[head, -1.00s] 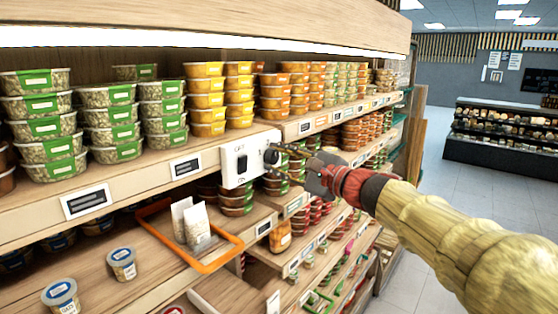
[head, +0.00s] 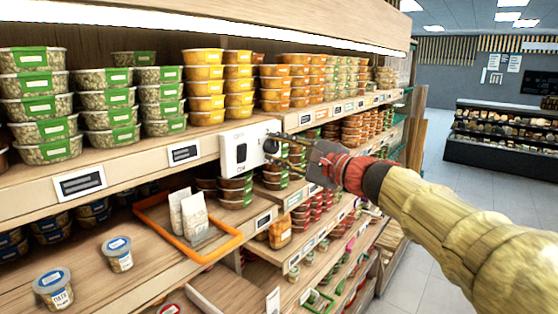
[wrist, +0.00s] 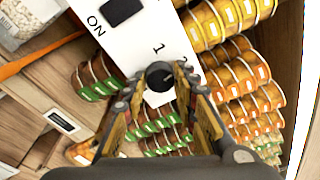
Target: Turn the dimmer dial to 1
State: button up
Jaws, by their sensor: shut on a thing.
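The dimmer dial (wrist: 160,78) is a round black knob on a white control box, seen near the middle of the wrist view. The numerals 1 and 2 are printed beside it; where its pointer stands cannot be made out. The white box (head: 240,162) is fixed to the shelf front in the head view and has a dark switch (wrist: 122,10) marked ON. My gripper (wrist: 162,88) has its fingers on either side of the dial and is shut on it. In the head view my gripper (head: 284,151) reaches the box from the right and partly covers the dial.
Stacked tubs (head: 205,88) fill the shelf above and behind the box. An orange-rimmed tray (head: 222,249) with white packets sits on the lower shelf. Green-labelled tubs (head: 236,190) stand close below the box. The aisle floor (head: 440,180) at right is clear.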

jog(key=n+b, duration=0.3)
jog(key=b, duration=0.4)
jog(key=f+n+y+b, duration=0.1)
jog(key=n+b, duration=0.2)
jog(key=b, duration=0.3)
jog(key=shift+w+f+b, duration=0.1)
jog(key=shift+b, duration=0.25)
jog(key=n+b, duration=0.3)
jog(key=b, duration=0.1)
jog(key=shift+b, duration=0.4)
jog(key=shift+n+y+b, duration=0.3)
jog(key=shift+n+b, duration=0.7)
jog(key=shift+b, duration=0.25)
jog(key=shift+r, duration=0.25)
jog(key=o, duration=1.1)
jog(key=shift+o, duration=0.3)
jog(key=shift+r+n, duration=0.1)
jog(key=shift+n, duration=0.2)
jog(key=shift+d, duration=0.1)
